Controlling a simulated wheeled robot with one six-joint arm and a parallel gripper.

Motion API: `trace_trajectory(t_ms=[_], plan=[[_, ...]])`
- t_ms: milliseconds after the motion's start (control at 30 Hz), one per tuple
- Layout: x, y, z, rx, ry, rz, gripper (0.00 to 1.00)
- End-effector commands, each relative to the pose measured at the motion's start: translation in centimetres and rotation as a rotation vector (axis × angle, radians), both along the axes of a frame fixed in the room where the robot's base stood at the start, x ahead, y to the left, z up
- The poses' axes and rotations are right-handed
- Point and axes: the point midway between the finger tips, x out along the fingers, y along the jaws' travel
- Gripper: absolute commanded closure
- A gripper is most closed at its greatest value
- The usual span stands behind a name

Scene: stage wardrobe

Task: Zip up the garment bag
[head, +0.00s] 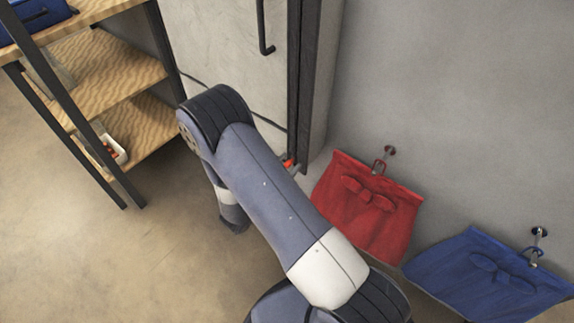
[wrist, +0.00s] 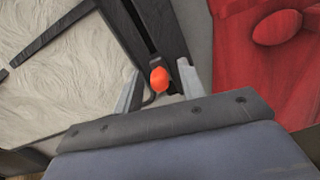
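An orange-red pull (wrist: 159,80) sits at the lower end of a dark vertical strip (wrist: 141,26) with a narrow slot, apparently the zip. The strip runs along the edge of a pale, textured panel (wrist: 50,45), likely the garment bag. In the head view the pull (head: 288,163) shows small beside my arm, low on the dark strip (head: 300,75). My gripper (wrist: 160,84) is open, with one finger on each side of the pull and visible gaps. Whether the pull is fully between the fingers in depth I cannot tell. My arm hides most of the gripper in the head view.
A wooden shelf (head: 110,75) with dark metal posts stands at the left. A black handle (head: 264,28) is on the pale panel. The floor (head: 110,265) at lower left is clear.

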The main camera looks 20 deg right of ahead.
Motion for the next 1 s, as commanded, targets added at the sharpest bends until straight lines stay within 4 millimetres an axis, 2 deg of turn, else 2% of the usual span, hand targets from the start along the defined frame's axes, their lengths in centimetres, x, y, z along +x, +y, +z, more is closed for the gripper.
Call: trace_trajectory(t_ms=[300,767,1000], plan=[[0.13,-0.12,0.00,0.000,0.000,0.001,0.62],[0.11,-0.10,0.00,0.000,-0.001,0.001,1.00],[0.13,-0.09,0.01,0.000,-0.001,0.002,1.00]])
